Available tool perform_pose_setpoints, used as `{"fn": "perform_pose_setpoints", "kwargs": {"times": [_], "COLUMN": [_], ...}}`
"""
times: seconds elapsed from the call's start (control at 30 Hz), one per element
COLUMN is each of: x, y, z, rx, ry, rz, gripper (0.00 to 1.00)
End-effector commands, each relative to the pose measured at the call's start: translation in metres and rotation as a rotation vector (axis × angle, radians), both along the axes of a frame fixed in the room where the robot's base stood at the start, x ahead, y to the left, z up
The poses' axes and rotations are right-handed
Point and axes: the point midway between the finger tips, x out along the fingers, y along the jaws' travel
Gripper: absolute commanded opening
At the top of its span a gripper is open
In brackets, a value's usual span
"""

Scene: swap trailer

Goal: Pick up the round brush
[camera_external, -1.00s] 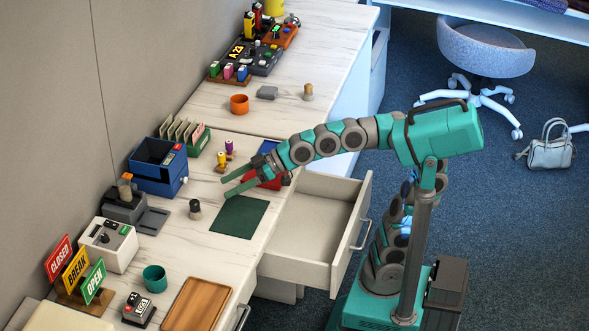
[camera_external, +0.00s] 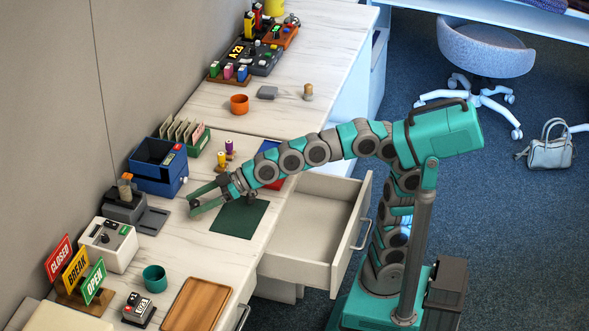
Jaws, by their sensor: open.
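My gripper (camera_external: 203,200) is open and low over the counter, left of the dark green mat (camera_external: 238,217). A small upright round piece (camera_external: 195,203) with a dark lower part, likely the round brush, is at its fingertips. The fingers mostly hide it, and I cannot tell whether they touch it. Another small upright piece with a tan top (camera_external: 308,91) stands farther back on the counter, well away from my gripper.
An open, empty-looking drawer (camera_external: 310,225) juts out beneath my arm. A blue box (camera_external: 158,170) and a dark grey device (camera_external: 127,205) stand left of my gripper. A teal cup (camera_external: 155,278) and wooden tray (camera_external: 195,305) are nearer the front.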

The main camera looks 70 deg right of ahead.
Motion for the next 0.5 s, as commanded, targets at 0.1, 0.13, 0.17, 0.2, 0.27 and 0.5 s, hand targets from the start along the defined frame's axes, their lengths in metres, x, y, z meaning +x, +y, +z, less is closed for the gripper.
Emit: {"fn": "perform_pose_setpoints", "kwargs": {"times": [0.1, 0.13, 0.17, 0.2, 0.27, 0.5], "x": [0.0075, 0.0081, 0.0082, 0.0083, 0.0080, 0.0079], "y": [0.0048, 0.0052, 0.0053, 0.0053, 0.0051, 0.0051], "z": [-0.0048, -0.0048, -0.0046, -0.0043, -0.0040, -0.0035], "rx": [-0.001, -0.001, -0.001, 0.000, 0.000, 0.001], "ry": [0.002, 0.001, 0.001, 0.000, 0.000, -0.001], "rz": [0.000, 0.000, 0.000, 0.000, 0.000, 0.000], "gripper": [0.74, 0.74, 0.74, 0.74, 0.74, 0.53]}}
